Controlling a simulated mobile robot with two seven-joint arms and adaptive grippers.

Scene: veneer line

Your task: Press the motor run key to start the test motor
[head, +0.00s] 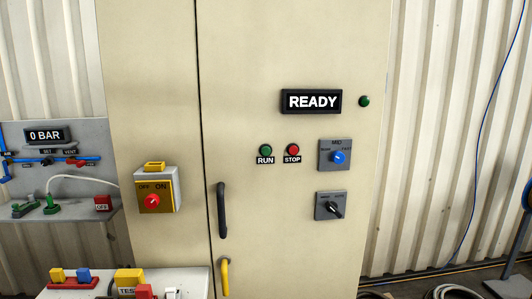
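The green run key (265,150) is a small round button above a "RUN" label on the beige cabinet door (285,230). A red stop key (293,149) with a "STOP" label sits just right of it. The black display (311,101) above them reads "READY". A green lamp (364,101) is to the display's right. No motor can be made out. Neither of my grippers is in the head view, and nothing touches the keys.
Right of the keys are a blue-knob selector (338,157) and a black-knob selector (335,209). A door handle (222,210) and yellow-plated isolator (152,200) are left. A "0 BAR" panel (90,135) and a bench (195,281) stand further left. Space before the keys looks clear.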

